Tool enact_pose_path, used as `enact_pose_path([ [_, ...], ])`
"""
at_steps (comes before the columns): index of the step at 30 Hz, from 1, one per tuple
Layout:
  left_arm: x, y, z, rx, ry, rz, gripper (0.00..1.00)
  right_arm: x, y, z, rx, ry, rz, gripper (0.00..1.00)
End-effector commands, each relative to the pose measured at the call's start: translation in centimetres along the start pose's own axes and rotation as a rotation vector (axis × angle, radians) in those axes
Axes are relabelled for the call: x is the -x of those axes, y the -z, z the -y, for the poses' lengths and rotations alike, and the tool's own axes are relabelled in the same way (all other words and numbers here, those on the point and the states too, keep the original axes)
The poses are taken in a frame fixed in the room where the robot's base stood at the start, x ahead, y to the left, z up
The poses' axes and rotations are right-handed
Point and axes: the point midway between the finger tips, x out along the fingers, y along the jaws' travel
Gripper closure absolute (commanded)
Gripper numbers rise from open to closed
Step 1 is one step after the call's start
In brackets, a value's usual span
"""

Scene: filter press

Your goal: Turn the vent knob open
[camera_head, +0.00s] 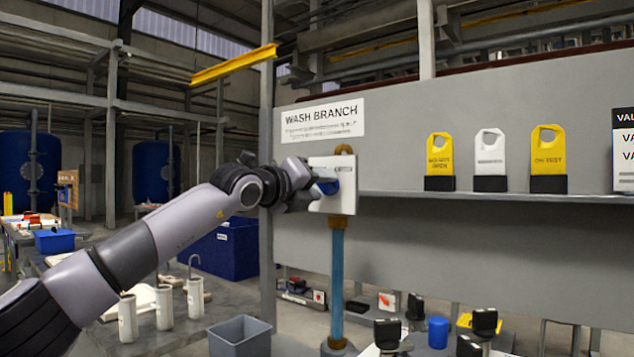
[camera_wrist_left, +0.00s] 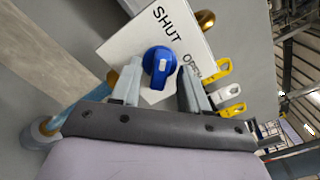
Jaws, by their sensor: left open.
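The vent knob (camera_wrist_left: 160,64) is a round blue knob with a pale mark, on a white plate (camera_wrist_left: 112,47) lettered SHUT and OPEN. In the left wrist view its mark sits at the lower middle of the knob. My left gripper (camera_wrist_left: 158,85) is open, with one finger on each side of the knob; I cannot tell whether they touch it. In the head view the knob (camera_head: 327,187) shows partly at the plate (camera_head: 345,168), with my left gripper (camera_head: 300,192) right beside it. My right gripper is in neither view.
A blue pipe (camera_head: 337,275) runs down below the plate. The grey panel carries a WASH BRANCH sign (camera_head: 322,120) and a shelf (camera_head: 400,193) with yellow (camera_head: 440,158) and white tags (camera_head: 489,158) on the right. Black-topped items and a blue cup (camera_head: 438,332) stand below.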

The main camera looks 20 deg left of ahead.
Motion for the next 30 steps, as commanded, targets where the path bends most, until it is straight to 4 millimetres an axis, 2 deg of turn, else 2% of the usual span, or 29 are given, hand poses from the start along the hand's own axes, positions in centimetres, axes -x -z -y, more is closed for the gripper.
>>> enact_pose_path([
  [4,-0.01,0.05,-0.05,0.000,0.000,-0.001,0.55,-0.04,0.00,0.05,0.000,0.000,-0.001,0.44],
  [5,-0.01,0.05,-0.05,0.000,0.000,-0.001,0.59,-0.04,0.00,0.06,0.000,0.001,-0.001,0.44],
  [6,0.00,0.05,-0.05,0.000,0.000,-0.001,0.72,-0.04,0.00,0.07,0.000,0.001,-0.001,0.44],
  [9,0.00,0.05,-0.05,0.000,0.000,-0.001,1.00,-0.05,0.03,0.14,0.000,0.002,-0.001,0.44],
  [20,0.00,0.12,-0.12,-0.031,-0.001,-0.001,1.00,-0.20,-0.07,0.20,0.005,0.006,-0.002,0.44],
  [30,-0.01,0.24,-0.19,-0.242,0.000,-0.002,1.00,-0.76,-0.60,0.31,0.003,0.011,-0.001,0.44],
])
